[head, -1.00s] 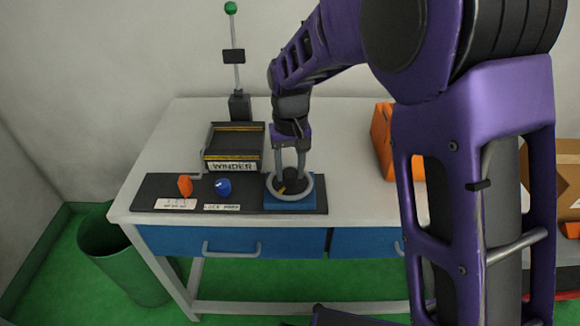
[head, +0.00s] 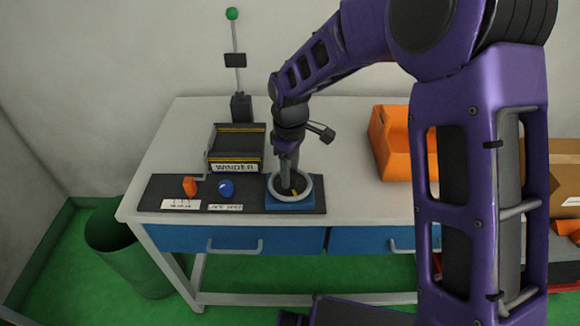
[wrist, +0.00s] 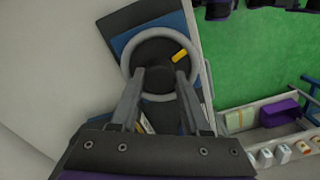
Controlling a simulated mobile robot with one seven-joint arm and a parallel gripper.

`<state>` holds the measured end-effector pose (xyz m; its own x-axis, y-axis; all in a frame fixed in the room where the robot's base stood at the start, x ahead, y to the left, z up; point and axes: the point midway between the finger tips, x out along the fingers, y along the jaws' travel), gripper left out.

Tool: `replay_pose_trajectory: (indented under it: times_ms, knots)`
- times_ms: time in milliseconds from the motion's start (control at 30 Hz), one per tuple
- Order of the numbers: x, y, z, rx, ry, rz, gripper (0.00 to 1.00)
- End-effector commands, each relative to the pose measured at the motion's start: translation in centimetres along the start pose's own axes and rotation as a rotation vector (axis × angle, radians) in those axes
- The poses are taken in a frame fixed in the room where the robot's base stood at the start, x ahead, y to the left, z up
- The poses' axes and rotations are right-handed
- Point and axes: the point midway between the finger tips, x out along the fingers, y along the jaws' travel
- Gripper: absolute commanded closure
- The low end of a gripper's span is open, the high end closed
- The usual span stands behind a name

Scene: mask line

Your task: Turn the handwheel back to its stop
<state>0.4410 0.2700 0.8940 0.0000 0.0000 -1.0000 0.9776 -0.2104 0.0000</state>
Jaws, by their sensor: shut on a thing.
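The handwheel (head: 307,193) is a light grey ring with a dark hub on a blue base (head: 290,206), at the right end of a dark panel on the table. In the wrist view the handwheel (wrist: 130,48) shows a yellow mark (wrist: 180,56) on its dark centre, at the upper right of the hub. My gripper (head: 287,190) points down into the wheel, and its fingers (wrist: 160,78) are shut on the dark hub in the middle. In the head view the fingers hide part of the hub.
An orange knob (head: 190,186) and a blue knob (head: 226,188) sit left of the wheel on the panel. The winder box (head: 236,150) and a pole with a green ball (head: 232,14) stand behind. An orange bin (head: 390,145) is at the right.

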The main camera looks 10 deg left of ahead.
Motion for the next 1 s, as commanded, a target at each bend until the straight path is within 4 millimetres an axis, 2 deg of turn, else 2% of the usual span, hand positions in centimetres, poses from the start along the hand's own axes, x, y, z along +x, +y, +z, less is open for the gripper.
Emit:
replay_pose_trajectory:
  times_ms: [1000]
  knots:
    - [-0.14, -0.02, -0.03, -0.944, 0.002, 0.000, 1.00]
